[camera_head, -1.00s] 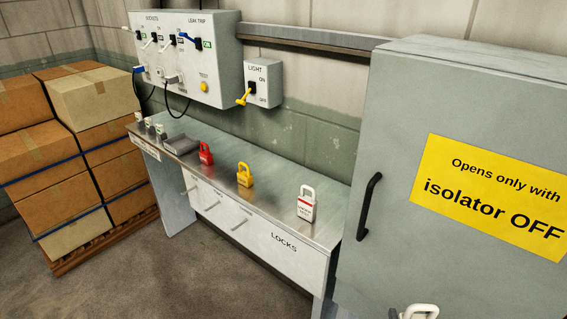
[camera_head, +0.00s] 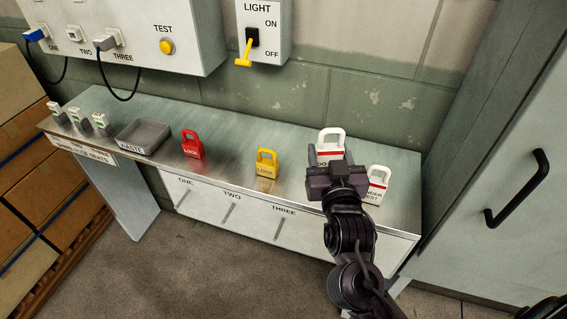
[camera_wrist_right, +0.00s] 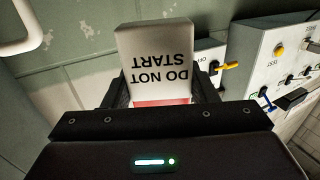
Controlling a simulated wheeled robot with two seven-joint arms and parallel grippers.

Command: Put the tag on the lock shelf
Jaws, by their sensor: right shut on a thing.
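A white tag (camera_head: 331,140) with a loop top, a red band and the words DO NOT START is in my right gripper (camera_head: 338,172). The fingers are shut on it, and the gripper hides its lower part in the head view. In the right wrist view the tag (camera_wrist_right: 157,65) sits between the fingers (camera_wrist_right: 160,98), its text upside down. It is over the right end of the metal-topped lock shelf (camera_head: 225,150); I cannot tell whether it touches the top. My left gripper is not in view.
A second white tag, UNDER TEST (camera_head: 377,187), stands close to the right of my gripper. A yellow lock (camera_head: 266,165), a red lock (camera_head: 192,146) and a grey WASTE tray (camera_head: 143,137) are to the left. A grey cabinet (camera_head: 500,150) stands at right.

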